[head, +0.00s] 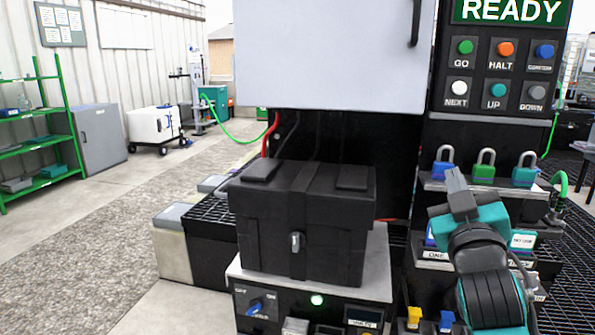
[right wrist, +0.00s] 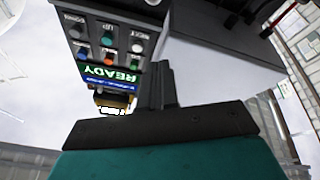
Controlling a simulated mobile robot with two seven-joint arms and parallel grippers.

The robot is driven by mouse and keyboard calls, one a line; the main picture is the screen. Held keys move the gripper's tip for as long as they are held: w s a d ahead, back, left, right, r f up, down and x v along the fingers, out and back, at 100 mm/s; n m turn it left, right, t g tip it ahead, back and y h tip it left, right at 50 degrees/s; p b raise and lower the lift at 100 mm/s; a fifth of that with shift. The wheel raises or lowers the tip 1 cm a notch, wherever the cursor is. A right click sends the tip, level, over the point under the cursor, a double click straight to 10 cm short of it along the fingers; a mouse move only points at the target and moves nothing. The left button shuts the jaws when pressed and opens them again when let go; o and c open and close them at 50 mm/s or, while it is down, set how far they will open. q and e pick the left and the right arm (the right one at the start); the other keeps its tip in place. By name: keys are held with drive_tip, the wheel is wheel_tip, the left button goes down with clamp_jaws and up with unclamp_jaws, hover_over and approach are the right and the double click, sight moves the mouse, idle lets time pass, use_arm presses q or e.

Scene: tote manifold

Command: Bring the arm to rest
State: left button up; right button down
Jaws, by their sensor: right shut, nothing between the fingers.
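My right arm (head: 485,265) comes up from the lower right in the head view. Its gripper (head: 455,181) points up, in front of the shelf with padlocks. In the right wrist view the fingers (right wrist: 161,84) are together with nothing between them. A black lidded tote (head: 300,225) with a front latch sits closed on a grey stand, left of the gripper and apart from it. My left gripper is not in view.
A button panel (head: 505,75) under a green READY sign (head: 512,11) stands above the gripper. Padlocks, one blue (head: 443,163), one green (head: 484,166) and one teal (head: 525,170), stand close by. A grey cabinet door (head: 335,50) hangs above the tote. Open floor (head: 110,235) lies left.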

drive_tip(key=s+a+f+g+y, duration=0.2)
drive_tip(key=s+f+g, duration=0.1)
drive_tip(key=f, duration=1)
drive_tip(key=s+a+f+g+y, duration=0.2)
drive_tip(key=s+f+g, duration=0.15)
drive_tip(key=f, duration=0.95)
drive_tip(key=s+a+f+g+y+p, duration=0.1)
drive_tip(key=s+a+f+g+y, duration=0.1)
drive_tip(key=s+f, duration=1.3)
drive_tip(key=shift+s+a+f+m+g+p, duration=0.35)
drive_tip(key=shift+s+a+g, duration=0.2)
drive_tip(key=shift+g, duration=0.6)
drive_tip(key=shift+r, duration=0.1)
